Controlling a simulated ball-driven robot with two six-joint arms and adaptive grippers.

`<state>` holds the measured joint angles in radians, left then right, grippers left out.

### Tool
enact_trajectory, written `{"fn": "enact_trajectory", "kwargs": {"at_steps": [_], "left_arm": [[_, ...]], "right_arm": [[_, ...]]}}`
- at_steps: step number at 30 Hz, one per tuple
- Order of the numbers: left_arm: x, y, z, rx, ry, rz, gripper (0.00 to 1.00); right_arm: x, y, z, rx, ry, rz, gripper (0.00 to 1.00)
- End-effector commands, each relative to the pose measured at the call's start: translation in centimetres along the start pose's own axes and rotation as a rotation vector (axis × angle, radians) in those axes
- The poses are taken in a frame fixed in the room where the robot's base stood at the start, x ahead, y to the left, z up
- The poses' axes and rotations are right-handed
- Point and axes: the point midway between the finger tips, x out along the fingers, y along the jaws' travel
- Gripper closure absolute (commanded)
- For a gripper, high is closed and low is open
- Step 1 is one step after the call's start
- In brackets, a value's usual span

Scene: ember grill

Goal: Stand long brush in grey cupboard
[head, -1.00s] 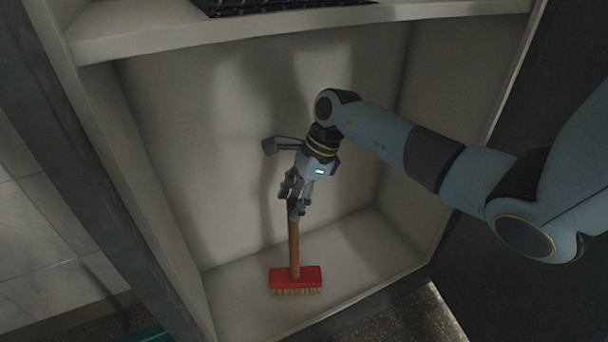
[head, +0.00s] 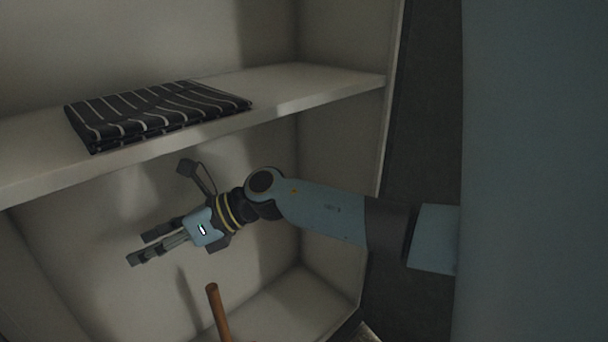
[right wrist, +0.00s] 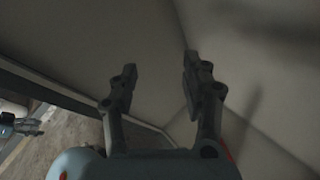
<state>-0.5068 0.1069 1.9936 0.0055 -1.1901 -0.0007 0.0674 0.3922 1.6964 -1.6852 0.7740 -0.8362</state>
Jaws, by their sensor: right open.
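The long brush (head: 217,313) shows in the head view only as the upper part of its brown wooden handle, upright in the lower compartment of the grey cupboard (head: 320,92). Its head is below the picture. My right gripper (head: 138,247) is inside that compartment, above and to the left of the handle top, open and empty, apart from the handle. In the right wrist view its two fingers (right wrist: 157,75) are spread with nothing between them. A sliver of red shows beside the right finger there. My left gripper is not in the head view.
A folded dark striped cloth (head: 155,112) lies on the cupboard shelf above my right gripper. The cupboard's right wall stands close behind my right forearm. The lower compartment's floor (head: 290,305) is bare to the right of the handle.

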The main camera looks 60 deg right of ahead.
Motion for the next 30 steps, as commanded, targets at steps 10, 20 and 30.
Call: {"fn": "enact_trajectory", "kwargs": {"at_steps": [10,20,30], "left_arm": [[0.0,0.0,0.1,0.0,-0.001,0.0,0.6],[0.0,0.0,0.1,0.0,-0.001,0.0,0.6],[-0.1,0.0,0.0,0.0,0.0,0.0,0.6]], "right_arm": [[-11.7,-6.3,-9.5,1.746,-0.939,-0.571,0.52],[-18.7,5.8,-30.2,-2.546,1.046,1.335,0.52],[-19.4,8.3,-31.8,-2.429,0.958,1.356,0.52]]}}
